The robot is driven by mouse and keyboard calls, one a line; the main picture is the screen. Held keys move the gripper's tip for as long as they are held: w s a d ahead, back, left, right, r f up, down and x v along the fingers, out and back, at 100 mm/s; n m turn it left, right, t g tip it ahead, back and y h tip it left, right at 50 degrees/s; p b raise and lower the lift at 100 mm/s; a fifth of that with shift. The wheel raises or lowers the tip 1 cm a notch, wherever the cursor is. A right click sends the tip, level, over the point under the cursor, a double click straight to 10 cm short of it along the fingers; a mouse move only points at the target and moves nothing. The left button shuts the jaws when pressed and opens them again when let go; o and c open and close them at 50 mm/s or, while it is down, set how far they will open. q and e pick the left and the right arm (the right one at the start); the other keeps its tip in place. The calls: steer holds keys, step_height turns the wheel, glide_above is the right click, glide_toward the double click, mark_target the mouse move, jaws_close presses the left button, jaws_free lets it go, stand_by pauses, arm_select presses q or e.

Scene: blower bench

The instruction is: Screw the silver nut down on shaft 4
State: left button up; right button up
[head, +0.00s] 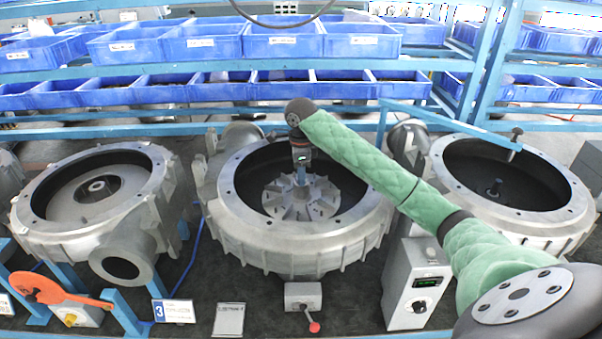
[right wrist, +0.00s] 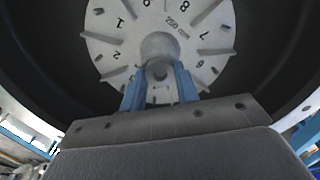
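A finned impeller (head: 302,196) sits inside the middle blower housing (head: 290,250); its numbered face also shows in the right wrist view (right wrist: 110,50). My right gripper (head: 301,178) points down over the impeller's centre. In the right wrist view its two blue fingers (right wrist: 159,78) stand on either side of a small round grey piece (right wrist: 159,69), seemingly the silver nut, at the shaft in front of the hub (right wrist: 158,46). The fingers appear to touch its sides. The nut's thread and seating are hidden. My left gripper is not in view.
A left housing (head: 40,215) and a right housing (head: 575,215) flank the middle one. A grey control box (head: 416,285) and a small box with a red knob (head: 303,296) stand in front. Blue bins (head: 215,50) line the shelves behind.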

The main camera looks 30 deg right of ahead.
steer(key=shift+o, duration=0.8)
steer(key=n, duration=0.9)
steer(key=shift+n, duration=0.3)
steer(key=n, duration=1.5)
steer(key=shift+n, duration=0.3)
